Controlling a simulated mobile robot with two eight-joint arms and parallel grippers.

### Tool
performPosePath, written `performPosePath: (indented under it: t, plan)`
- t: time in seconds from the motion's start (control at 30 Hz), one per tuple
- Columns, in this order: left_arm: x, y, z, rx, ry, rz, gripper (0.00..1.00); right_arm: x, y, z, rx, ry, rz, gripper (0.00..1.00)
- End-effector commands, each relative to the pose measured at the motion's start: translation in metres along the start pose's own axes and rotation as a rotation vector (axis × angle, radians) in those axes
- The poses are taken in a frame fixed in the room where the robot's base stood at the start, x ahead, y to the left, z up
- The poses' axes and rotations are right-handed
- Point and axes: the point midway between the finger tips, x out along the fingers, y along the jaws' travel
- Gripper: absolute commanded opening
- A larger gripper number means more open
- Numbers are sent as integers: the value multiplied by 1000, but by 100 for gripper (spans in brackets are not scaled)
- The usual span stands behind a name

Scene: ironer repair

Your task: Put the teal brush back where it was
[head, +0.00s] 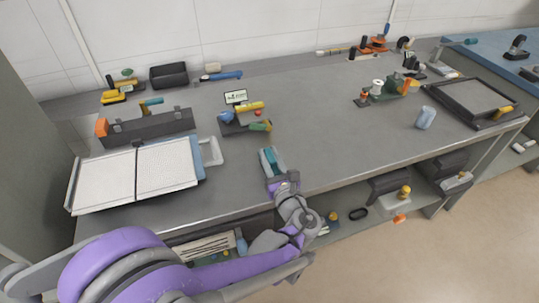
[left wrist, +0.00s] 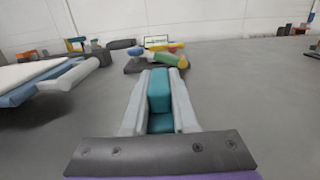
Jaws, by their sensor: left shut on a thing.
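My left gripper (head: 271,163) reaches in over the front middle of the grey worktable. It is shut on the teal brush (head: 270,157), which lies lengthwise between the two pale fingers. In the left wrist view the teal brush (left wrist: 159,92) shows as a teal block between the fingertips, with another teal part nearer the palm. The gripper (left wrist: 158,95) points toward the back of the table. I cannot tell whether the brush touches the tabletop. My right gripper is in neither view.
A dark tray (head: 232,128) with several coloured items stands just beyond the gripper. A light blue bottle (head: 426,117) stands at the right. The table's middle right is clear.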

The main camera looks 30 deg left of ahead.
Motion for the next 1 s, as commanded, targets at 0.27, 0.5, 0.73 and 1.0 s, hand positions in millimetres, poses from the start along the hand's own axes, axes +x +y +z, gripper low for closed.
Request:
performPosePath:
  t: [0.27,0.5,0.73,1.0]
  plan:
    - [0,0,-4,0,0,0,36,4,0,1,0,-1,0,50]
    - [0,0,-4,0,0,0,62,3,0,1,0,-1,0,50]
    - [-2,0,-4,0,0,-1,62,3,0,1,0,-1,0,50]
    - [-44,-2,-4,-2,1,-5,62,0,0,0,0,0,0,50]
